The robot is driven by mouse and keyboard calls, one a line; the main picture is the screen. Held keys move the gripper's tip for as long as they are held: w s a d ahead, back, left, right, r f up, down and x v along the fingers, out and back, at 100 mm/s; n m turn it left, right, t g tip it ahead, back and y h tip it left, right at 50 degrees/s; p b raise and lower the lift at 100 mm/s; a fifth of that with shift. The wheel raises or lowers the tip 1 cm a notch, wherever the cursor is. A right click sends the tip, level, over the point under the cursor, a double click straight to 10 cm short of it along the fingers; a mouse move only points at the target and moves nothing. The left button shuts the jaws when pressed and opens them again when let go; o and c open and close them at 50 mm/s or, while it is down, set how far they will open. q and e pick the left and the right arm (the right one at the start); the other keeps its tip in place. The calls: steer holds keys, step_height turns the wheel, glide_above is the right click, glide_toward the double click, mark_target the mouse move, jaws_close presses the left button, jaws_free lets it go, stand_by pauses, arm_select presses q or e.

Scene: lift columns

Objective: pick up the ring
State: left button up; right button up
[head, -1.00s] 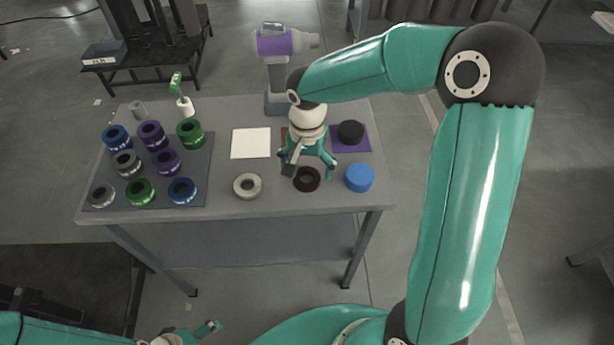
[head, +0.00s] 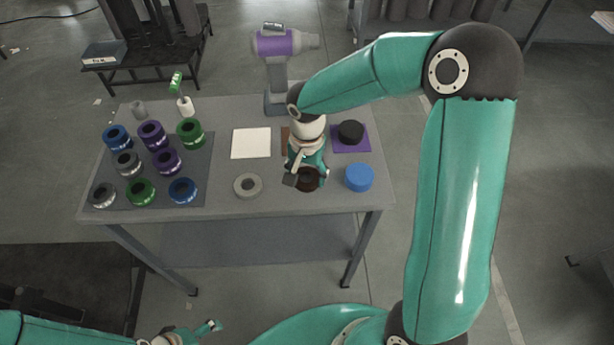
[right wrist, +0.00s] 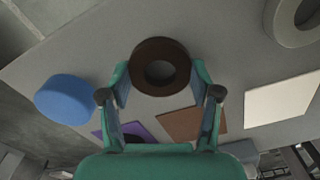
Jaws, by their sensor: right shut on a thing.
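A dark brown ring (head: 309,188) lies flat near the front of the grey table, with my right gripper (head: 308,178) down over it. In the right wrist view the brown ring (right wrist: 160,83) sits between the two fingers of my right gripper (right wrist: 160,72), which are shut on its sides. It appears to rest on the table. A pale grey ring (head: 248,194) lies to its left, and part of it shows in the right wrist view (right wrist: 290,36). My left gripper (head: 192,334) is only partly visible at the bottom edge, away from the table; its jaw state is unclear.
A blue cylinder (head: 359,178) stands close to the right of the brown ring. Behind are a white square (head: 251,143), a brown square (right wrist: 190,124) and a purple square (head: 361,147) bearing a black disc (head: 350,131). A dark mat (head: 203,152) with several coloured rings fills the left.

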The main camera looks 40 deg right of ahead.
step_height(320, 180, up, 21)
steer(key=p, duration=0.1)
stand_by(0.6)
